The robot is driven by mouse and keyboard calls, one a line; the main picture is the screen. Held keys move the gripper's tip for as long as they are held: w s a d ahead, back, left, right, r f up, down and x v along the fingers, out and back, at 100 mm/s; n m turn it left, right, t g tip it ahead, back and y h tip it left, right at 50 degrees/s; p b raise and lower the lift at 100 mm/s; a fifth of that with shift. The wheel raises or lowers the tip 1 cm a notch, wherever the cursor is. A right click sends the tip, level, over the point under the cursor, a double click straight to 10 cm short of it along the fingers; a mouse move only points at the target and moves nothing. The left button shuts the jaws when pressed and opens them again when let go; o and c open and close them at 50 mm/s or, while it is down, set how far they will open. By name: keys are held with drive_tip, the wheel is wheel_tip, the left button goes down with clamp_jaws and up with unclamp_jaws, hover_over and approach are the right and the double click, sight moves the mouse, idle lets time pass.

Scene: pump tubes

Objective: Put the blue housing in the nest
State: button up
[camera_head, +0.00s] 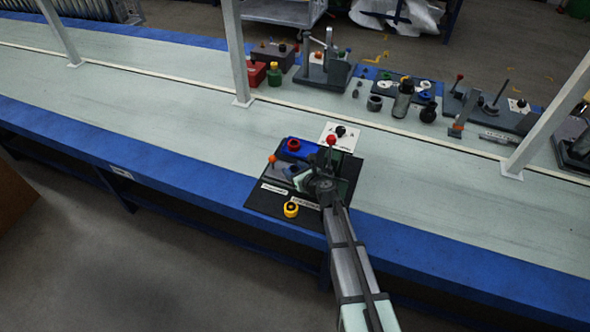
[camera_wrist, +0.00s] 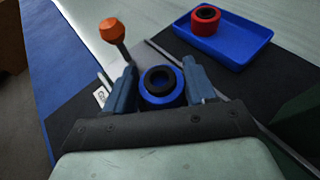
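The blue housing (camera_wrist: 148,99), a round blue part with a black ring on top, sits between the two fingers of my gripper (camera_wrist: 160,88) in the wrist view. The fingers appear to touch it on both sides. In the head view my gripper (camera_head: 322,186) is low over the black mat (camera_head: 262,204), and it hides the housing there. I cannot make out the nest or tell whether the housing rests in it; my gripper covers that area.
A blue tray (camera_wrist: 236,52) holding a red housing (camera_wrist: 205,20) lies beyond the gripper. An orange-knobbed lever (camera_wrist: 112,31) stands close to one finger. Several fixtures line the back of the bench.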

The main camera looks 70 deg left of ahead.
drive_tip(key=shift+o, duration=0.3)
drive_tip(key=shift+w+f, duration=0.1)
drive_tip(key=shift+f, duration=0.05)
drive_tip(key=v, duration=1.2)
drive_tip(key=shift+r, duration=0.3)
